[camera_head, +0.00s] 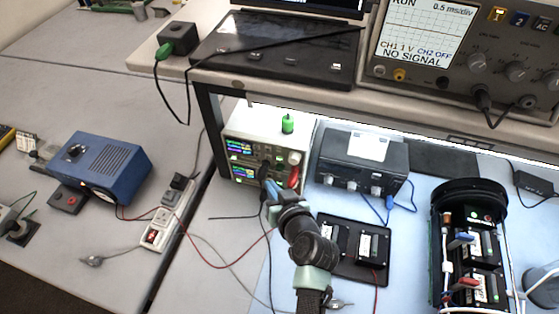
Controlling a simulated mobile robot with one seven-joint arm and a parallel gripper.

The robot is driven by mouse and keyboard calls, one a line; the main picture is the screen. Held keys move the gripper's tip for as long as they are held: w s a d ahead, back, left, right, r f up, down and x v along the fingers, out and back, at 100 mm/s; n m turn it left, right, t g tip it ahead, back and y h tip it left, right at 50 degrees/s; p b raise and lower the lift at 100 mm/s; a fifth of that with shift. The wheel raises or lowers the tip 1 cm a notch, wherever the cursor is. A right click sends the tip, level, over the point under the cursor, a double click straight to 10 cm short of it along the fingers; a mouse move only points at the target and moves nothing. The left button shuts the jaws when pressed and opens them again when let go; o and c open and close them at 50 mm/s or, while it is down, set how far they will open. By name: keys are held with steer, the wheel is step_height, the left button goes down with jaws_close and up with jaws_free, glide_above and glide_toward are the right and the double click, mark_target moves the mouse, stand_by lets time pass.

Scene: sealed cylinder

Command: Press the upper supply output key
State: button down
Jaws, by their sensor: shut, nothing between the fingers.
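Two pale bench supplies stand stacked under the shelf. The upper supply (238,146) has a lit coloured display on its front. The lower supply (243,173) shows a similar display below it. My gripper (266,180) is shut and empty, in front of the right part of the supply fronts, near the lower one. Whether it touches a panel I cannot tell. The upper supply's output key is too small to make out, and my gripper partly hides the panels.
A black box (361,163) stands to the right. A black tray (375,250) and an open cylinder (468,190) are nearer. Red and black leads cross the table.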

mark_target(280, 159)
steer(key=shift+w+d+b, duration=0.25)
steer(key=shift+w+b, duration=0.1)
steer(key=shift+w, duration=0.4)
steer(key=shift+w+d+b, duration=0.25)
steer(key=shift+w+b, duration=0.15)
steer(key=shift+w, duration=0.35)
steer(key=shift+w+d+b, duration=0.25)
steer(key=shift+w+b, duration=0.1)
steer(key=shift+w, duration=0.4)
steer(key=shift+w, duration=0.1)
steer(key=shift+w+d+b, duration=0.1)
steer(key=shift+w+b, duration=0.2)
steer(key=shift+b, duration=0.1)
steer(key=shift+w+d+b, duration=0.15)
steer(key=shift+w+b, duration=0.15)
steer(key=shift+w, duration=0.05)
stand_by(0.9)
steer(key=shift+s, duration=0.1)
steer(key=shift+s+a+p, duration=0.25)
steer(key=shift+s+p, duration=0.05)
steer(key=shift+s, duration=0.35)
